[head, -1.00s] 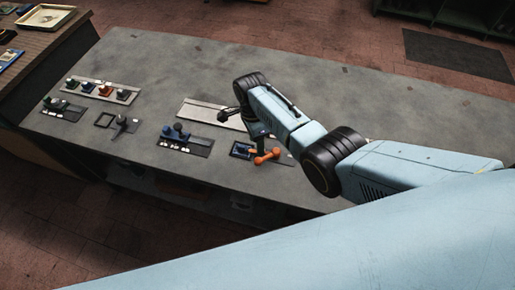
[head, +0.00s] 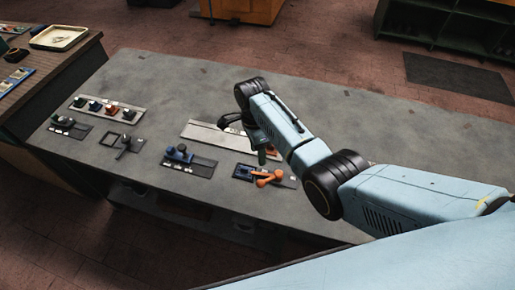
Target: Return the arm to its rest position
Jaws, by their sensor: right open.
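My right arm reaches in from the right over the grey bench. My right gripper (head: 246,132) is at its end, fingers pointing down above the bench. It is open, and I see nothing held in it. Just below and in front of it is the orange-handled tool (head: 268,177) on a dark blue-marked base near the bench's front edge. One finger is close to it in the picture; I cannot tell the gap. My left gripper is not in view.
A pale plate (head: 215,137) lies by the gripper. A side table (head: 70,75) adjoins at left.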

